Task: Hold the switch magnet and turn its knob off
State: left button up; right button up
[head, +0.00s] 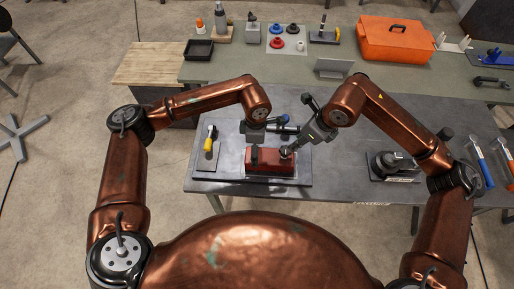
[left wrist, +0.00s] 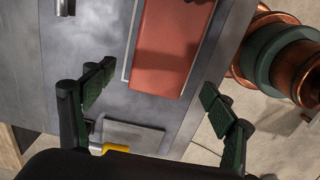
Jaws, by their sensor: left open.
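The switch magnet (head: 277,168) is a red block on a dark plate on the near table; its red body also shows in the left wrist view (left wrist: 168,55). My left gripper (head: 254,153) is over the left part of the block in the head view. In the left wrist view its fingers (left wrist: 155,98) are spread wide with nothing between the pads, and the block's end lies beyond them. My right gripper (head: 289,150) is at the block's upper right, by the knob area. The knob is hidden or too small to make out, and I cannot tell whether those fingers are shut.
A yellow-handled tool (head: 209,143) lies on a grey plate left of the block. A dark fixture (head: 394,164) stands at the right, with hammers (head: 481,166) beyond it. The back table holds an orange case (head: 396,40) and a black tray (head: 199,49).

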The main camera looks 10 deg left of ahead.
pick_arm(q)
notch_tip(320, 180, down, 7)
jog(key=shift+d+f, duration=0.1)
jog(key=shift+f, duration=0.05)
jog(key=shift+c, duration=0.3)
grip_shut()
jog(key=c, duration=0.8)
grip_release()
jog(key=shift+c, duration=0.2)
jog(key=c, duration=0.3)
jog(key=o, duration=0.6)
jog(key=c, duration=1.2)
